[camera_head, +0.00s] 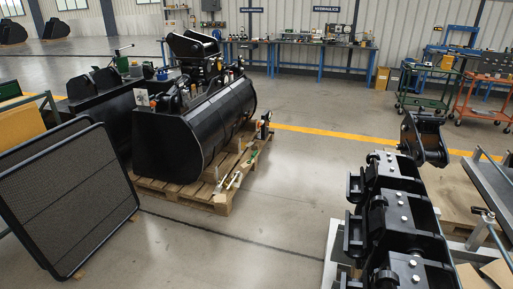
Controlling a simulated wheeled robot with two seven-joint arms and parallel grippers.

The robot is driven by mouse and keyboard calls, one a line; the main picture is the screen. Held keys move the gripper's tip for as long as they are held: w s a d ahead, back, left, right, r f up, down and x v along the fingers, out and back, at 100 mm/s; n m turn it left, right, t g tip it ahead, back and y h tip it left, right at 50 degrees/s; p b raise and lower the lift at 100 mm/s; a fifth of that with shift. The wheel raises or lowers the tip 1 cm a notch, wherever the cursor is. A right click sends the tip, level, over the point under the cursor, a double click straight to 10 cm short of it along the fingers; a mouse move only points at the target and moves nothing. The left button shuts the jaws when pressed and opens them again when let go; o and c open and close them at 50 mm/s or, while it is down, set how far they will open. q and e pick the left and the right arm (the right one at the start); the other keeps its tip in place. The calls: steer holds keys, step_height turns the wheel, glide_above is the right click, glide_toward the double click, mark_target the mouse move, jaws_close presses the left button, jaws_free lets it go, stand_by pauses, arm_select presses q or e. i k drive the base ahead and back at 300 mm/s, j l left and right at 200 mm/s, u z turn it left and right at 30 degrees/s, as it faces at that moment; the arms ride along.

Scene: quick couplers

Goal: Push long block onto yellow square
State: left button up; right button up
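I cannot make out a long block or a yellow square in the head view. Neither my left nor my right gripper shows in this view. The only clear yellow areas are a painted floor line (330,133) running across the hall and a yellow panel (20,124) at the left edge, partly hidden behind a mesh screen.
A large black bucket (215,125) stands on a wooden pallet (216,201). A dark mesh screen (70,200) leans at left. Black couplers (398,215) line the lower right. Carts (425,88) and a workbench (318,45) stand behind. The middle floor (275,205) is clear.

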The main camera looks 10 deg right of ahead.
mark_target(256, 145)
steer(key=k, duration=0.2)
steer(key=k+u, duration=0.3)
steer(key=k+j+u, duration=0.1)
steer(key=u, duration=0.15)
steer(key=i+j, duration=0.45)
steer(key=i, duration=0.2)
steer(key=i+j+z, duration=0.1)
steer(key=i+j, duration=0.35)
steer(key=i, duration=0.2)
steer(key=i+z, duration=0.65)
steer(key=i, duration=0.15)
steer(key=i+j+z, duration=0.2)
steer(key=i+z, duration=0.3)
steer(key=i, duration=0.7)
steer(key=i+z, duration=0.2)
steer(key=i, duration=0.65)
steer(key=i+z, duration=0.25)
steer(key=i, duration=0.6)
steer(key=i+j+z, duration=0.1)
steer(key=i+z, duration=0.15)
steer(key=i, duration=0.6)
steer(key=i+u, duration=0.1)
steer(key=i, duration=1.65)
steer(key=i+u, duration=0.2)
steer(key=u, duration=0.2)
steer(key=i+l+u, duration=0.15)
steer(key=u, duration=0.25)
steer(key=i+l+u, duration=0.15)
steer(key=u, duration=0.25)
steer(key=i, duration=0.1)
